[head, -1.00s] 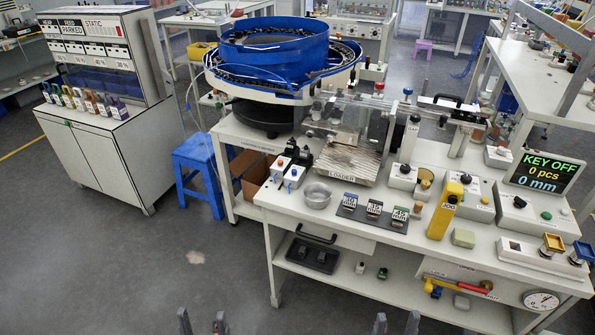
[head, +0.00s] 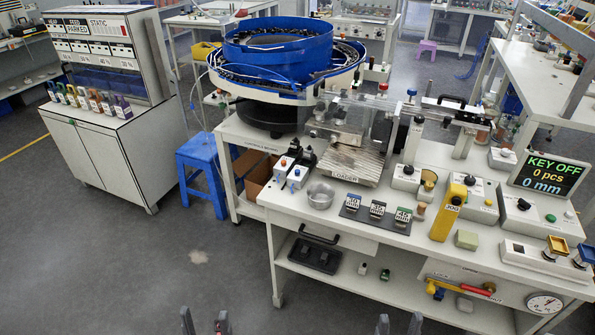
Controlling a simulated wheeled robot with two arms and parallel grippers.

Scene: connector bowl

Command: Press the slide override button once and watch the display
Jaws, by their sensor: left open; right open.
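The display (head: 546,173) stands at the bench's right end and reads "KEY OFF", "0 pcs", "0 mm". Which button is the slide override I cannot tell, as the small labels are unreadable. Candidates include a small box (head: 293,177) with orange and blue buttons left of the loader, and a green button (head: 550,218) on the panel below the display. My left gripper (head: 205,323) is open and empty at the bottom edge, over the floor. My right gripper (head: 399,324) is open and empty at the bottom edge, in front of the bench. Both are apart from all controls.
A blue bowl feeder (head: 277,50) stands behind the loader (head: 347,163). A metal cup (head: 320,196), a tray of labelled blocks (head: 352,213) and a yellow JOG pendant (head: 448,212) occupy the benchtop. A blue stool (head: 203,153) stands left. The floor in front is clear.

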